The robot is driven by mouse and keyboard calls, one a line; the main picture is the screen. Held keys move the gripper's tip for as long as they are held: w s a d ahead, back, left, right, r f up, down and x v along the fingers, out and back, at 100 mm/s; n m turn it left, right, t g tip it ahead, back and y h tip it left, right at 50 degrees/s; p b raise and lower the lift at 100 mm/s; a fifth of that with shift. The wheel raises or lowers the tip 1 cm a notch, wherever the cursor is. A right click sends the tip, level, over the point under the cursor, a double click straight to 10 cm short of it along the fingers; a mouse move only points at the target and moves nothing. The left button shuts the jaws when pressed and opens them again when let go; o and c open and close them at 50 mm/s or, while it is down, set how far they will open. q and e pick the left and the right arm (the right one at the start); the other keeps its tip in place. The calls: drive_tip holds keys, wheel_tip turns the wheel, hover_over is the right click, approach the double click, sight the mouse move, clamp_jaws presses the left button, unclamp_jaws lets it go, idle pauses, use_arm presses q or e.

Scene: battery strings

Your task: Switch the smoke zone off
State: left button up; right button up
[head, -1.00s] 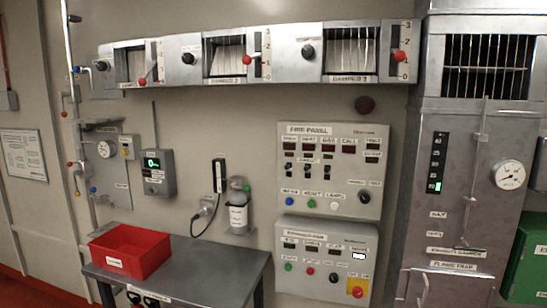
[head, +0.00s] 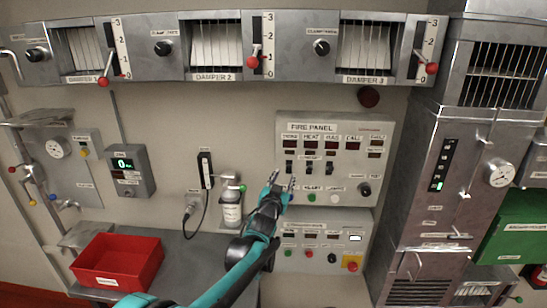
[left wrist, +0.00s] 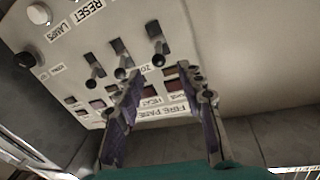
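The fire panel (head: 345,185) is on the wall, right of centre in the head view, with small displays above three black toggle switches. The leftmost toggle (head: 289,167) sits under the smoke label. The left wrist view shows the panel upside down, so the smoke toggle (left wrist: 157,42) is the rightmost. All three levers there lean towards the displays. My left gripper (head: 281,183) is just below and left of the smoke toggle in the head view. In the wrist view its two fingers (left wrist: 168,88) are apart with nothing between them. My right gripper is not in view.
A second panel (head: 300,268) with buttons is mounted below the fire panel. A bottle (head: 232,212) and a handset (head: 205,170) are on the wall to the left. A red bin (head: 155,262) stands on the table. Dampers run along the top.

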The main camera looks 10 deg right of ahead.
sight(288, 169)
use_arm(q)
drive_tip(key=x, duration=0.7)
drive_tip(key=shift+w+d, duration=0.1)
drive_tip(key=shift+d, duration=0.05)
clamp_jaws()
